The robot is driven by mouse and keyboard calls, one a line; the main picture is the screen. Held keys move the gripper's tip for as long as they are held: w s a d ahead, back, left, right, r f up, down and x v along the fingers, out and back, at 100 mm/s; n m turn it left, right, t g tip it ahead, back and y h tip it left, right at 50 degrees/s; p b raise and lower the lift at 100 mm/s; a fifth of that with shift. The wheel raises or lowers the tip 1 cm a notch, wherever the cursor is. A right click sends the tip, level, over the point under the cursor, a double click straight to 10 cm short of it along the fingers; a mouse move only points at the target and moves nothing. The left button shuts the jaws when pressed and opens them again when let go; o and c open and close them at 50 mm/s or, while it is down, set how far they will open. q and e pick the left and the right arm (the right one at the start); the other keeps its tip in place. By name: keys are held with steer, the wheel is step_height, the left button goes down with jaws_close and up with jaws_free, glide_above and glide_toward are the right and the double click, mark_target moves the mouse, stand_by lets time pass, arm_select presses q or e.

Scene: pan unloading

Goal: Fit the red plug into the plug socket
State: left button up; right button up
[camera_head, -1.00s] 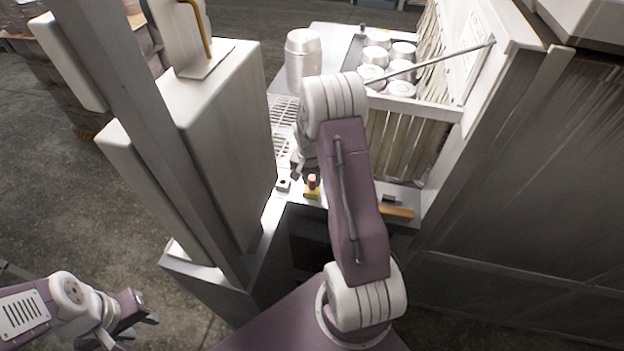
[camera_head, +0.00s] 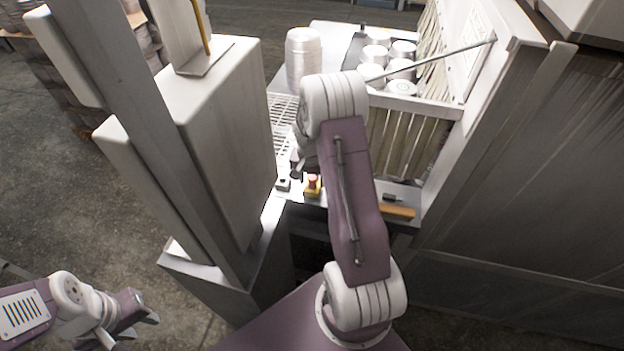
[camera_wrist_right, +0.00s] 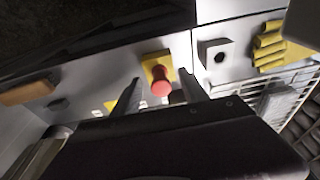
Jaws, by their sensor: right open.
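The red plug (camera_wrist_right: 161,87) stands in a yellow block on the light panel; it also shows in the head view (camera_head: 313,181). The plug socket looks to be a pale block with a dark round hole (camera_wrist_right: 212,54), to the right of the plug in the wrist view and left of it in the head view (camera_head: 283,184). My right gripper (camera_wrist_right: 160,79) is open, its fingers on either side of the red plug in the picture; contact cannot be told. In the head view my right gripper (camera_head: 297,172) is partly hidden by its arm. My left gripper (camera_head: 137,329) is open and empty at lower left.
A yellow ribbed piece (camera_wrist_right: 269,47) and a wire rack (camera_wrist_right: 290,82) lie beyond the socket. An orange-brown bar (camera_head: 397,212) is on the panel's right. Stacked metal pans (camera_head: 303,60) stand behind. A tall pale cabinet (camera_head: 225,140) stands close on the left.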

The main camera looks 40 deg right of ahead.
step_height(320, 180, up, 8)
steer(key=s+a+b, duration=0.1)
steer(key=shift+a+r, duration=0.15)
steer(key=shift+r, duration=0.1)
steer(key=shift+s, duration=0.1)
stand_by(0.3)
